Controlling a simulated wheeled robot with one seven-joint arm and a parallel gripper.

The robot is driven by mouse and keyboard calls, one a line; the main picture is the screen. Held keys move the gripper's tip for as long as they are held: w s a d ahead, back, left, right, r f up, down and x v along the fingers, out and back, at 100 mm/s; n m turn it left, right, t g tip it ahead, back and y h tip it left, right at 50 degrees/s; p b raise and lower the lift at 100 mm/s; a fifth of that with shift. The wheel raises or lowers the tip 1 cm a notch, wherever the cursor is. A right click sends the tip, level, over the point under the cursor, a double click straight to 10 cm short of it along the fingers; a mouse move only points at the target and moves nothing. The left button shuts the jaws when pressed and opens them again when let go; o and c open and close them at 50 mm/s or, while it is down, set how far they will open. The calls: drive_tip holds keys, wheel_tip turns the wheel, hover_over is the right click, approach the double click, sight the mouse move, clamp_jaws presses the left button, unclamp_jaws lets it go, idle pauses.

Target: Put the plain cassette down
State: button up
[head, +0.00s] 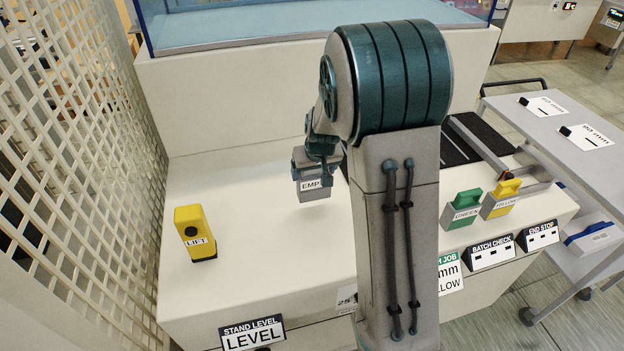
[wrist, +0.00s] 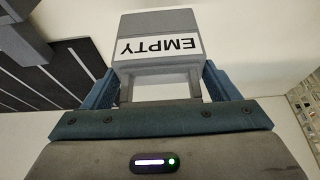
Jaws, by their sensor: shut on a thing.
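The plain cassette (head: 312,184) is a grey block with a white label; the label reads EMPTY in the wrist view (wrist: 160,47). My gripper (head: 322,158) is shut on its handle, with a blue finger on each side of the handle in the wrist view (wrist: 160,85). In the head view the cassette hangs upright over the pale bench top (head: 250,240), left of my arm. I cannot tell whether its underside touches the bench. My arm hides part of the bench behind it.
A yellow LIFT block (head: 195,232) stands at the left of the bench. Green (head: 462,209) and yellow (head: 500,199) cassettes stand at the right, by a dark striped bed (head: 470,140). A white lattice (head: 80,130) bounds the left. The bench between LIFT and the held cassette is clear.

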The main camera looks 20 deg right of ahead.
sight(313, 183)
drive_tip(key=shift+a+f, duration=0.2)
drive_tip(key=shift+f, duration=1.9)
drive_tip(key=shift+f, duration=0.2)
drive_tip(key=o, duration=1)
drive_tip(key=shift+r, duration=0.1)
